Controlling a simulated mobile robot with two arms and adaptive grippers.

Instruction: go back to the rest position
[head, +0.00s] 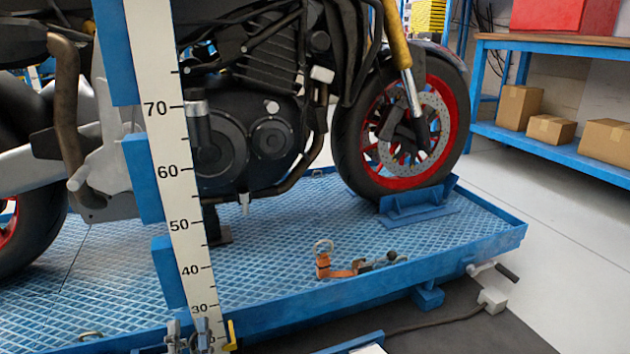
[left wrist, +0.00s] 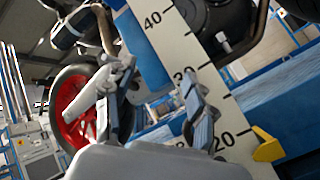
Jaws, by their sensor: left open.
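My left gripper (head: 188,338) shows at the bottom edge of the head view, in front of the lower end of a white measuring scale (head: 172,130). In the left wrist view its two fingers (left wrist: 158,100) stand apart, with nothing held between them. The scale (left wrist: 172,45) passes behind the right finger in that view. A yellow pointer (head: 231,335) sits beside the scale's low numbers, just right of the gripper. The pointer also shows in the left wrist view (left wrist: 267,147), apart from the fingers. My right gripper is in neither view.
A motorcycle (head: 265,135) stands on a blue lift platform (head: 440,245), its front wheel in a blue chock (head: 418,204). An orange strap (head: 340,270) lies on the platform. A blue workbench (head: 555,148) with cardboard boxes is at right. Floor (head: 570,260) at right is clear.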

